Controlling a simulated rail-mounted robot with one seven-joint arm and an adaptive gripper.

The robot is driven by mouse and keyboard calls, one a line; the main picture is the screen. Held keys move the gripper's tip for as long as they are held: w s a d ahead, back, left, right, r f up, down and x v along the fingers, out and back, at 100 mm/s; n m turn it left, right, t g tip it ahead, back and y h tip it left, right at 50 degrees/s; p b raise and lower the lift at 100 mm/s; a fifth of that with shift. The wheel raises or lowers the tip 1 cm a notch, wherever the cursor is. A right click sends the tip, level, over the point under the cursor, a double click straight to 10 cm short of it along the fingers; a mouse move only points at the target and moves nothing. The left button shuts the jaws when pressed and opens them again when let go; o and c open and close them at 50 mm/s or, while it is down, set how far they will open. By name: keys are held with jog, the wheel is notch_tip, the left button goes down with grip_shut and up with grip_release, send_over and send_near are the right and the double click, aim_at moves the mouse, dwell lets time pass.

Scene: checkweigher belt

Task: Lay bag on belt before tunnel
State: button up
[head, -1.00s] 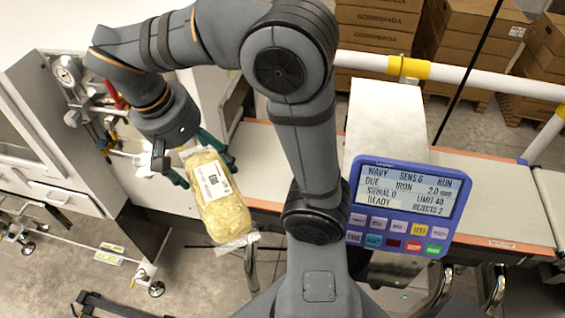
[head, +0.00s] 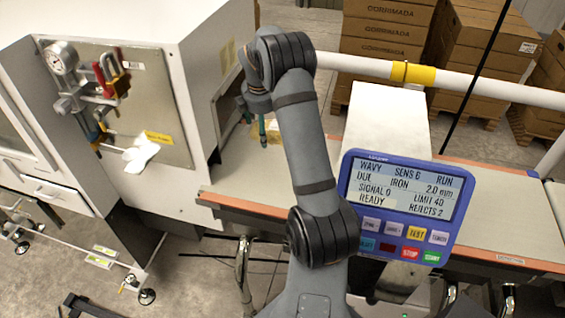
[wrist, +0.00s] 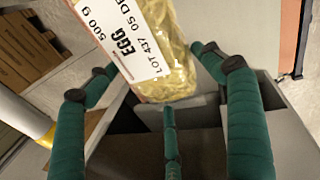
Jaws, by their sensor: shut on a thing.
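My gripper (head: 254,124) hangs over the left part of the belt (head: 330,170), near the opening of the white cabinet. It is partly hidden behind my forearm. In the wrist view, my gripper's green fingers (wrist: 158,72) stand around a clear bag of yellow noodles (wrist: 175,60). The bag has a white label with "EGG" and "500 g". In the head view only a small yellowish piece of the bag (head: 272,131) shows. Whether it touches the belt cannot be told. A white housing (head: 385,125) stands across the belt to the right; its tunnel mouth is hidden.
A blue control panel (head: 405,200) reading READY stands in front of the housing. The white cabinet (head: 130,25) at left carries a gauge and locks. A white rail (head: 480,88) and stacked cartons (head: 390,40) lie behind. The belt between my arm and the housing looks clear.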

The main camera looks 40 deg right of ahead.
jog(key=x, duration=0.3)
jog(key=s+x, duration=0.1)
jog(key=x, duration=0.1)
jog(key=shift+w+a+f+p, duration=0.1)
jog(key=shift+a+f+p, duration=0.15)
jog(key=shift+f+p, duration=0.5)
jog(key=shift+f, duration=1.8)
jog(key=shift+f, duration=0.1)
jog(key=o, duration=1.8)
jog(key=shift+a, duration=0.1)
jog(key=shift+o, duration=0.5)
jog(key=shift+f, duration=0.1)
jog(key=shift+r, duration=0.25)
jog(key=b+v, duration=0.1)
jog(key=v, duration=1.1)
jog(key=shift+f, duration=0.1)
